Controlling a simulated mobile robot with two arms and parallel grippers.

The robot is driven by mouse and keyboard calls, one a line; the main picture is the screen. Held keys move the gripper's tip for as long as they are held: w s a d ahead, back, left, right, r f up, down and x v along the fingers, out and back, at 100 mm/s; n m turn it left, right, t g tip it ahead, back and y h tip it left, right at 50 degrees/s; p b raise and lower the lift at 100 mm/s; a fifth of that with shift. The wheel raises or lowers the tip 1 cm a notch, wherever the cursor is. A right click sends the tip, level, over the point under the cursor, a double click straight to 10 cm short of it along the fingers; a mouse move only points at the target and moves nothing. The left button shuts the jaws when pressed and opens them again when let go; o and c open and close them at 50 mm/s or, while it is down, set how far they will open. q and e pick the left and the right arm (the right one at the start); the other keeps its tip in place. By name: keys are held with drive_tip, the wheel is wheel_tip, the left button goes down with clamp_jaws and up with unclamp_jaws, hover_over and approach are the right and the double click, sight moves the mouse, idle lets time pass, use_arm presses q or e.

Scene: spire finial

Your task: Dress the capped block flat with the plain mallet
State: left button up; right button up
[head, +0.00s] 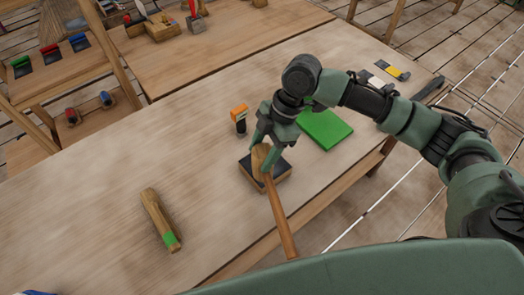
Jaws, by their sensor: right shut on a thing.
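The capped block (282,170) has a dark top and wooden sides and sits on the workbench in the middle of the head view. A plain wooden mallet (278,211) lies across it in the picture, its head over the dark top and its handle pointing toward the near edge. My right gripper (266,158) reaches in from the right and is shut on the mallet by its head. The mallet and fingers hide part of the block's top; I cannot tell whether the head touches it. My left gripper is not in view.
A wooden piece with a green end (158,216) lies to the left. An orange-topped tool (239,119) and a green pad (324,128) lie behind the block. Small yellow and dark pieces (391,71) lie at the far right. The bench's left part is largely clear.

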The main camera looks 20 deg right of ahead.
wheel_tip(320, 180, down, 4)
drive_tip(key=shift+f+b, duration=0.1)
drive_tip(key=shift+b, duration=0.65)
clamp_jaws()
drive_tip(key=shift+r, duration=0.3)
wheel_tip(320, 180, up, 4)
drive_tip(key=p, duration=0.5)
drive_tip(key=shift+r, duration=0.1)
wheel_tip(320, 180, down, 5)
drive_tip(key=shift+r+b, duration=0.2)
drive_tip(key=shift+b, duration=0.8)
